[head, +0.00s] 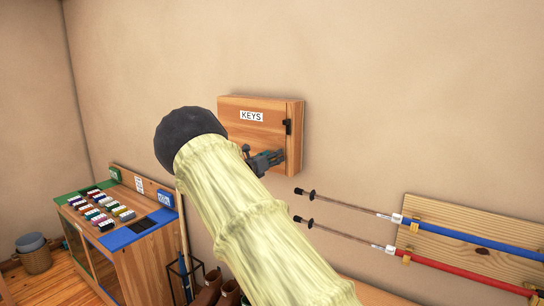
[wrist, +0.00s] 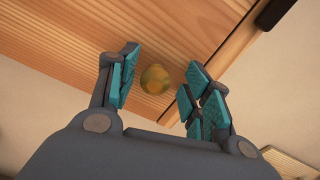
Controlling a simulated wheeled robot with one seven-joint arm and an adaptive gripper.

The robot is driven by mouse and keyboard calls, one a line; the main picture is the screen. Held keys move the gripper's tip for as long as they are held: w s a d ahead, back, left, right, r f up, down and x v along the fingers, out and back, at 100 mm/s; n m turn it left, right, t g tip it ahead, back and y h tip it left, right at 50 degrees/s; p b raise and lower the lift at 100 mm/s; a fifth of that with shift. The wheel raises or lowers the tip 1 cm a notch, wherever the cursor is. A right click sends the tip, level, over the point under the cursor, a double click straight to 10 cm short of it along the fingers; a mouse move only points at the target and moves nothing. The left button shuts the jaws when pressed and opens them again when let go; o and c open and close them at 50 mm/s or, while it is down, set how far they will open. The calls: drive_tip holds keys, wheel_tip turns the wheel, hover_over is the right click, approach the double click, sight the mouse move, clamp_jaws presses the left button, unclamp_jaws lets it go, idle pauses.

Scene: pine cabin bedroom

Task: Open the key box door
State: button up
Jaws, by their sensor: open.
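The wooden key box (head: 240,110) is fixed to the wall in the head view, with a "KEYS" label on its front door. A dark latch or hinge (head: 287,127) shows at the front's right edge. In the wrist view the wooden door (wrist: 215,35) fills the upper part, and a round brass-coloured knob (wrist: 154,79) stands on it. My gripper (wrist: 158,88) is open, its teal-padded fingers on either side of the knob with gaps showing. In the head view my gripper (head: 270,160) is at the box's lower right front. My arm hides the box's lower left.
A wooden cabinet (head: 145,262) with several small coloured items on top stands at the left. Two ski poles (head: 345,208) with blue and red shafts hang on a wooden board (head: 480,220) at the right. Boots (head: 215,290) stand below. The wall above the box is bare.

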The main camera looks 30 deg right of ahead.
drive_tip(key=shift+w+f, duration=0.4)
drive_tip(key=shift+s+d+r, duration=0.1)
drive_tip(key=shift+s+r, duration=0.15)
drive_tip(key=c, duration=0.6)
drive_tip(key=shift+w+f, duration=0.1)
clamp_jaws()
